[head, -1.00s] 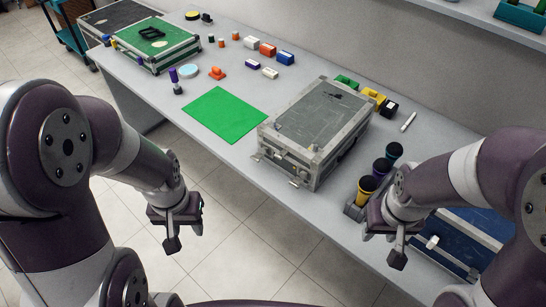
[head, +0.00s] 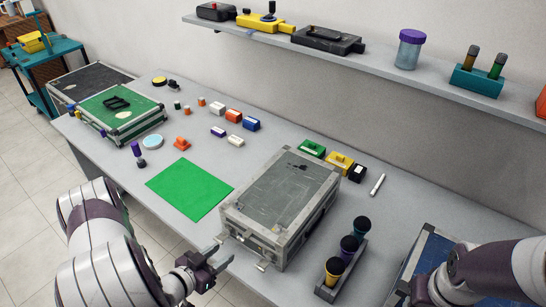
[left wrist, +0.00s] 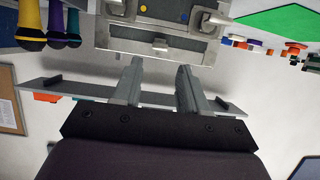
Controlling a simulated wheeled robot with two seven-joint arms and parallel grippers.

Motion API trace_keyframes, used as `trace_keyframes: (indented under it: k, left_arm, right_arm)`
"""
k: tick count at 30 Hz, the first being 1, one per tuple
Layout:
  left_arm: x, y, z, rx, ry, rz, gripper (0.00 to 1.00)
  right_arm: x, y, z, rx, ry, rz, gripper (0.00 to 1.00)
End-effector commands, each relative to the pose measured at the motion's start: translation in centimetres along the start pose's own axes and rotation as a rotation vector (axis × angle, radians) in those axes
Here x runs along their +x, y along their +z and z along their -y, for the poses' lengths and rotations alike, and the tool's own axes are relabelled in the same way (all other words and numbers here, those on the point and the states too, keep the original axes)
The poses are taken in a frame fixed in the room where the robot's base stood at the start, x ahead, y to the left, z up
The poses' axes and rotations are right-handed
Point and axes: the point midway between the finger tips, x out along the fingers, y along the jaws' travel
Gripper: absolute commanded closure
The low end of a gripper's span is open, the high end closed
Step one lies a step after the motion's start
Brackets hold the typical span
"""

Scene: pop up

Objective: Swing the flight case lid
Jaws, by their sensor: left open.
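The grey flight case (head: 283,194) stands on the table right of the green mat, its scuffed lid lying shut. Metal latches (head: 262,265) show along its near edge. In the left wrist view the case front (left wrist: 190,45) fills the top, with a latch in the middle. My left gripper (head: 222,255) is open and empty, just off the near left corner of the case. Its two spread fingers (left wrist: 156,82) point at the case front in the left wrist view, with nothing between them. My right arm enters at bottom right; its gripper is out of view.
A green mat (head: 189,189) lies left of the case. Three microphones (head: 348,250) stand in a holder to its right. Small coloured blocks (head: 340,160) sit behind it. A green case (head: 120,112) is at the far left, and a shelf (head: 370,60) runs above.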

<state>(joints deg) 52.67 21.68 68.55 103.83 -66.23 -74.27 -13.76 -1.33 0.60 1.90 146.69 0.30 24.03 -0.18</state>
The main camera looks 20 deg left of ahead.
Motion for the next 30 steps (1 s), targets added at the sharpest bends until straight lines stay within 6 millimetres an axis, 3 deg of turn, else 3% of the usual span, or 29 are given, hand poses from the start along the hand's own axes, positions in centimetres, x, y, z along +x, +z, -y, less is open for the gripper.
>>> trace_keyframes:
  k: [16, 19, 20, 30]
  left_arm:
    - [7.9, 0.4, -0.1, 0.004, 0.003, 0.001, 0.57]
    - [7.5, 0.0, 0.0, 0.0, -0.002, 0.002, 0.9]
    - [7.5, 0.0, 0.0, 0.0, -0.002, 0.002, 0.94]
    - [7.2, -1.4, 0.1, 0.002, -0.002, -0.001, 0.94]
  right_arm:
    - [4.1, 0.5, 0.0, 0.0, 0.0, 0.0, 0.57]
    - [3.5, 0.4, 0.0, 0.0, 0.0, 0.0, 0.57]
    - [3.5, 0.4, 0.0, 0.0, 0.0, 0.0, 0.57]
    - [2.3, 0.3, 0.0, 0.0, 0.0, 0.0, 0.57]
